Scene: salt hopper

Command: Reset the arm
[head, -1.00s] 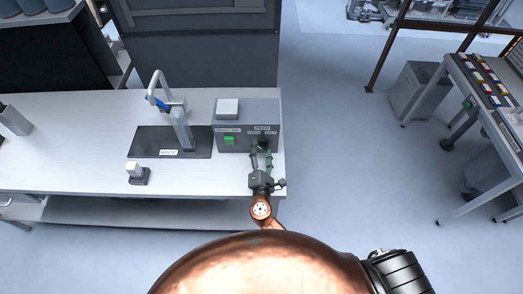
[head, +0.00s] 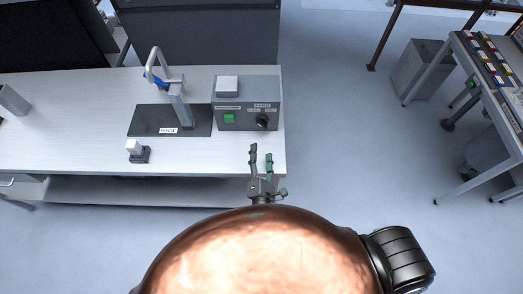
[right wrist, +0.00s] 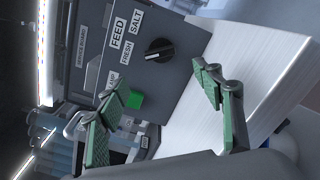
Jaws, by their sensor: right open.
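My right gripper (head: 261,153) is open and empty over the near right end of the white counter (head: 60,125). It is apart from the grey control box (head: 246,90), on the near side of it. The box front carries a black round knob (head: 262,122) and a green button (head: 229,118). In the right wrist view the green-padded fingers (right wrist: 160,75) stand wide apart with nothing between them. The knob (right wrist: 159,50) shows beyond them, beside labels reading FEED, FRESH and SALT. My left gripper is not in view.
A stand with a bent pipe (head: 154,62) rises from a dark mat (head: 145,121) left of the box. A small white-topped block (head: 135,147) sits nearer. A grey bin (head: 419,68) and a table with coloured items (head: 490,60) stand right. The floor between is clear.

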